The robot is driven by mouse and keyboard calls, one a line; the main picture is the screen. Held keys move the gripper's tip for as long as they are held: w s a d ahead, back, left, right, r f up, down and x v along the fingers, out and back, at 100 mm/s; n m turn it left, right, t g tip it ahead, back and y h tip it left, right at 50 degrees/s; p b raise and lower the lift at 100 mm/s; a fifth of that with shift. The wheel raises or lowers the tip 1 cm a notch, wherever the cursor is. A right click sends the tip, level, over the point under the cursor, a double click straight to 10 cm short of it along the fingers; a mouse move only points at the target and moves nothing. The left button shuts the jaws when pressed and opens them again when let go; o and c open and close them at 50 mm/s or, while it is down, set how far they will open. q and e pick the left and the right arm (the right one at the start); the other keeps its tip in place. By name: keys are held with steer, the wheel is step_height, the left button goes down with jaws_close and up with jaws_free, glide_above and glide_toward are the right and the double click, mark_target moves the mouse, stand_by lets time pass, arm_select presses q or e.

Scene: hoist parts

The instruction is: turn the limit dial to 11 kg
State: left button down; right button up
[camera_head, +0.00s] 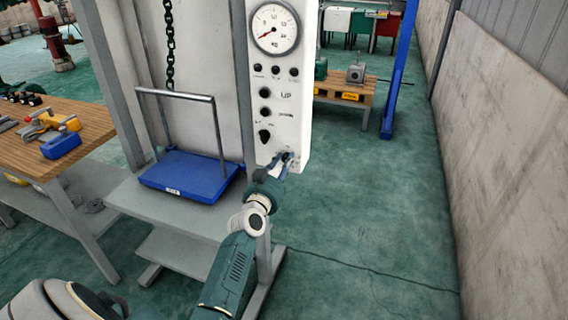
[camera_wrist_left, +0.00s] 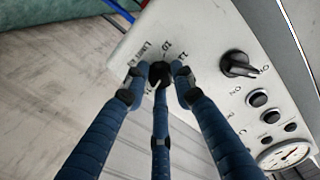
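The limit dial (camera_wrist_left: 158,72) is a small dark knob with a light pointer on the white control panel (camera_wrist_left: 207,38), beside the word LIMIT and some printed numbers. I cannot read its setting surely. My left gripper (camera_wrist_left: 159,78) has its three blue fingers spread around the dial, with narrow gaps seeming to show at its sides. In the head view my left gripper (camera_head: 284,160) is at the lower end of the panel (camera_head: 296,110) and hides the dial. My right gripper is not in view.
Above the dial are a selector knob (camera_head: 265,136), push buttons (camera_head: 265,102) and a round gauge (camera_head: 275,28). A wooden workbench (camera_head: 92,122) stands left. Floor to the right is clear.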

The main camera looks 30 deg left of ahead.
arm_select(q)
steer(key=shift+f, duration=0.2)
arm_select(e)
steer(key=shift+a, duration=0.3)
arm_select(q)
steer(key=shift+n, duration=0.4)
steer(key=shift+d+n+p, duration=0.2)
steer(key=shift+n+p, duration=1.25)
steer(key=shift+n, duration=13.65)
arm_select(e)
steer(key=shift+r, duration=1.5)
arm_select(q)
steer(key=shift+r, duration=0.15)
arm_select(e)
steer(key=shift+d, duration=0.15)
